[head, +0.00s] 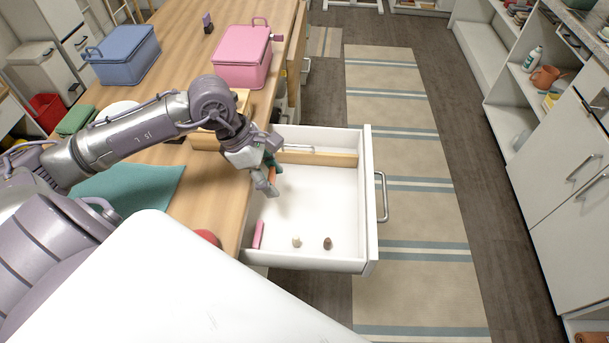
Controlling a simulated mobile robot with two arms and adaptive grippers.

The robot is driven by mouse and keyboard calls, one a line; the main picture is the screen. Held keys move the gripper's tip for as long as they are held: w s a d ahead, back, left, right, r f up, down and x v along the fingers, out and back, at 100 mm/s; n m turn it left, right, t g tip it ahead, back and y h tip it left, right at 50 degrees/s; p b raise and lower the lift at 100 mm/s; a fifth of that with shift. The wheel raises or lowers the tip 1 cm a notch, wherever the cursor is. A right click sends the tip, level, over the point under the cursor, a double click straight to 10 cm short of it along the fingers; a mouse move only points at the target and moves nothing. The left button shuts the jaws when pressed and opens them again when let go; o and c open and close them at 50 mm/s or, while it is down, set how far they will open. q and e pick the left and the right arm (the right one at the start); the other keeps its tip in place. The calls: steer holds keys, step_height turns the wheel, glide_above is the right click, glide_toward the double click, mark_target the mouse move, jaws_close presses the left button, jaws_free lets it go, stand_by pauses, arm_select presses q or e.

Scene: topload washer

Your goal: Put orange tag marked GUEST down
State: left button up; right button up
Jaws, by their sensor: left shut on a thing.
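My left gripper (270,178) reaches in from the left over the open white drawer (368,200), above its left part. It is shut on a small orange thing, taken to be the orange tag (273,173); only a sliver of it shows between the fingers, and no marking can be read. I cannot tell how high it is above the drawer floor. My right gripper is out of view.
In the drawer are a pink item (258,235), a pale small object (296,241) and a brown one (327,243) near the front. The drawer's middle and right are clear. A pink box (240,58) and a blue box (122,55) stand on the wooden counter.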

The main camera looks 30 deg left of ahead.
arm_select(q)
steer(key=w+d+f, duration=0.1)
steer(key=w+f, duration=0.1)
steer(key=w, duration=0.1)
steer(key=w+d+f+p, duration=0.1)
steer(key=w+d+f, duration=0.1)
steer(key=w+d+f+p, duration=0.1)
steer(key=w+d+f, duration=0.1)
steer(key=w, duration=0.1)
steer(key=shift+w+d, duration=0.25)
steer(key=shift+w, duration=0.1)
step_height(320, 180, down, 3)
steer(key=shift+f+p, duration=0.1)
steer(key=shift+p, duration=0.55)
steer(key=shift+f, duration=0.55)
steer(key=o, duration=1.4)
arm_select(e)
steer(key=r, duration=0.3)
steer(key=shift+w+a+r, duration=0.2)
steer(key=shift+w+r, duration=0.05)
